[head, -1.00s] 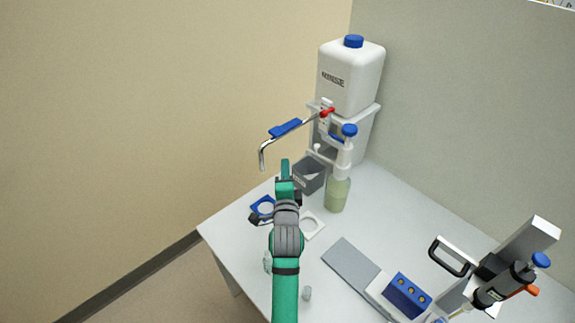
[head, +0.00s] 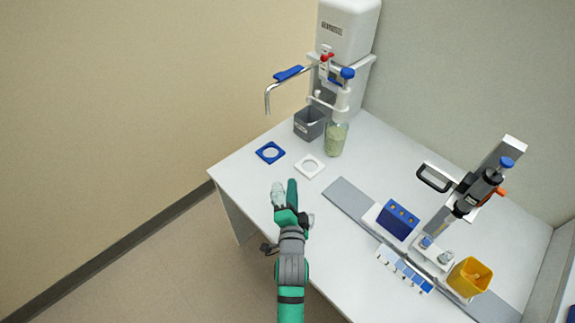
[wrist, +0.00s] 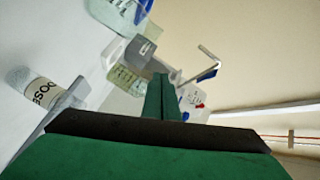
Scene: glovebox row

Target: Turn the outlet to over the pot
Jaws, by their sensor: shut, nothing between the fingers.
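The outlet (head: 268,97) is a bent silver pipe with a blue grip (head: 288,73), on the white canister (head: 345,30) at the back. It reaches left, and its down-turned end hangs left of the grey labelled box (head: 309,124), above the blue square ring (head: 270,152) in the picture. The outlet also shows in the wrist view (wrist: 209,58). A small clear jar (head: 278,193) stands beside my gripper (head: 292,184); a jar labelled "DOSE" shows in the wrist view (wrist: 42,95). I cannot tell which container is the pot. My gripper is shut and empty, apart from the outlet.
At right are a blue rack (head: 398,218), a pipetting stand (head: 470,195) and a yellow bin (head: 469,278). The table's left front edge is near my arm.

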